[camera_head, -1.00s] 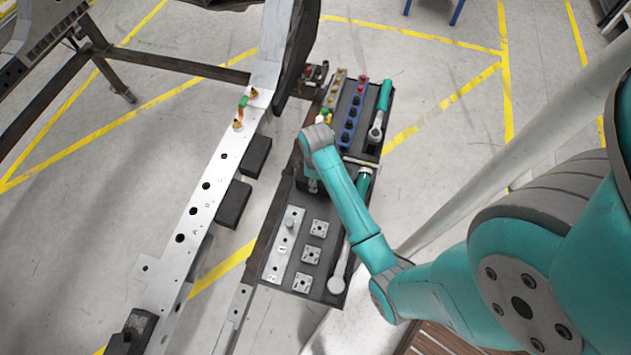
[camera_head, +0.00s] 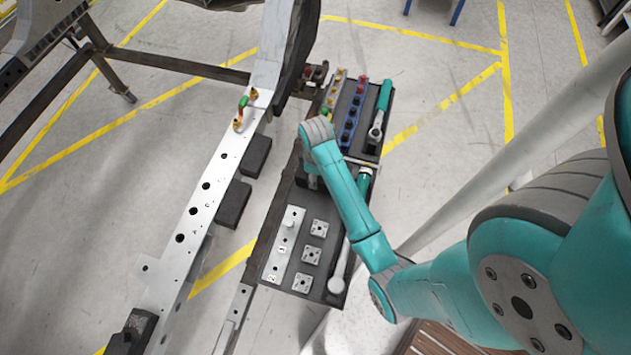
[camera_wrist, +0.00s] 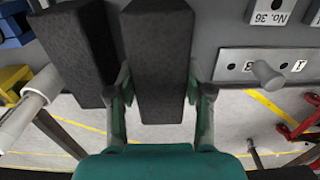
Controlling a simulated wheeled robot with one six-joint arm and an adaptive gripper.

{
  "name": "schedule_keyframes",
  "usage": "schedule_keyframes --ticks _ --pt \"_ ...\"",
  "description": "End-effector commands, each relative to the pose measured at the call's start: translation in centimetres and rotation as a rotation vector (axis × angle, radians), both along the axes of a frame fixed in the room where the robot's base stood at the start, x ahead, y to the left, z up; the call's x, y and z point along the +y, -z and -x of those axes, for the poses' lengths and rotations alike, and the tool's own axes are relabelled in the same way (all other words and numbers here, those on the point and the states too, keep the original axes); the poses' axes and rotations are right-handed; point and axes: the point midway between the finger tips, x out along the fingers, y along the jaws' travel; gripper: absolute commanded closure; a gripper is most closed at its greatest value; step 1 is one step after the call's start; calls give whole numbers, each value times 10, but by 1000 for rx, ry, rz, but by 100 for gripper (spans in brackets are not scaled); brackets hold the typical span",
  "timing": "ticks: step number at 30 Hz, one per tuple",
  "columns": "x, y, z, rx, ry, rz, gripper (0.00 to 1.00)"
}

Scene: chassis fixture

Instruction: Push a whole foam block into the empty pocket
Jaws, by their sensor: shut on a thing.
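In the wrist view a dark foam block (camera_wrist: 158,60) stands between the two fingers of my gripper (camera_wrist: 161,105), which is shut on it. A second dark foam block (camera_wrist: 78,45) lies just left of it, outside the fingers. In the head view my gripper (camera_head: 311,182) is mostly hidden under my wrist, above the middle of the dark tool tray (camera_head: 272,243). The held block cannot be made out clearly there. I cannot pick out the empty pocket in either view.
A metal strip with a peg (camera_head: 286,245) and several square metal plates (camera_head: 312,256) lie in the tray's near part. Sockets (camera_head: 352,115) and a teal-handled ratchet (camera_head: 381,110) fill its far part. A perforated rail (camera_head: 205,187) runs along the left.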

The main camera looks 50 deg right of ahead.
Motion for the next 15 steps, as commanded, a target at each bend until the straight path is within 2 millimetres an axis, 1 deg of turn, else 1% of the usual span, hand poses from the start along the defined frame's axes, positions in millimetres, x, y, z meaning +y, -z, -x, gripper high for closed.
schedule_keyframes --ticks 15 --pt "0 -18 0 0 0 0 91"
